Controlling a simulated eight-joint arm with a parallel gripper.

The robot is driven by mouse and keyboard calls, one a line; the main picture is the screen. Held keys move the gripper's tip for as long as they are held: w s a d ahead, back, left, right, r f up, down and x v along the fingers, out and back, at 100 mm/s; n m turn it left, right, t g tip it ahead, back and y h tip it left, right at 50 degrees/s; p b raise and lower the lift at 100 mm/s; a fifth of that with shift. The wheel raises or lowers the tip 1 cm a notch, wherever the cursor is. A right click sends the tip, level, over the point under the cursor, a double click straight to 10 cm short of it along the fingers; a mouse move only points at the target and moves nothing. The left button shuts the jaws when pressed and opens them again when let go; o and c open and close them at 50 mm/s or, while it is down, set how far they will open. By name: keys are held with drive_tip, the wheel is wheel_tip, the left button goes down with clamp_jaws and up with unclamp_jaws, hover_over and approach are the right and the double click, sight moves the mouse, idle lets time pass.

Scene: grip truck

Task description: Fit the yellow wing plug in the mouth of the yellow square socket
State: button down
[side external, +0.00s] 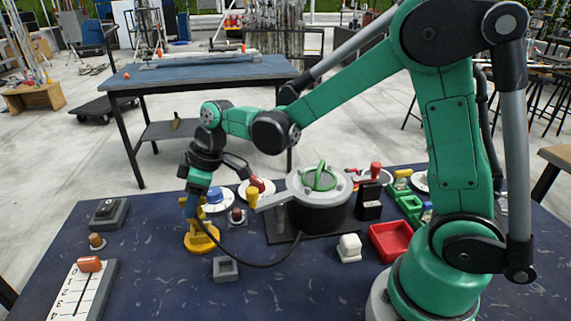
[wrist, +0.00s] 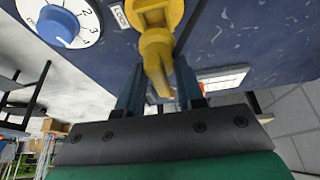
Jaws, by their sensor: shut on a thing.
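My gripper (side external: 191,207) points down at the left of the blue table. In the wrist view its two dark fingers (wrist: 159,84) are closed on either side of the yellow wing plug (wrist: 157,58). The plug's narrow end lies between the fingers. The yellow square socket (wrist: 152,10) is beyond the plug, at the top edge of the wrist view. In the side view the yellow socket (side external: 201,240) stands on the table directly below my gripper. Plug and socket overlap in the picture, so I cannot tell whether the plug is inside the mouth.
A blue dial (wrist: 57,27) on a white numbered disc is beside the socket. A round pot with a green handle (side external: 320,178) and a red tray (side external: 391,241) stand to the right. A slider panel (side external: 82,292) is front left.

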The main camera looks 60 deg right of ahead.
sight(180, 199)
drive_tip(key=shift+f, duration=1)
idle(0.8)
drive_tip(key=shift+c, duration=0.8)
unclamp_jaws()
drive_tip(key=shift+r, duration=3.75)
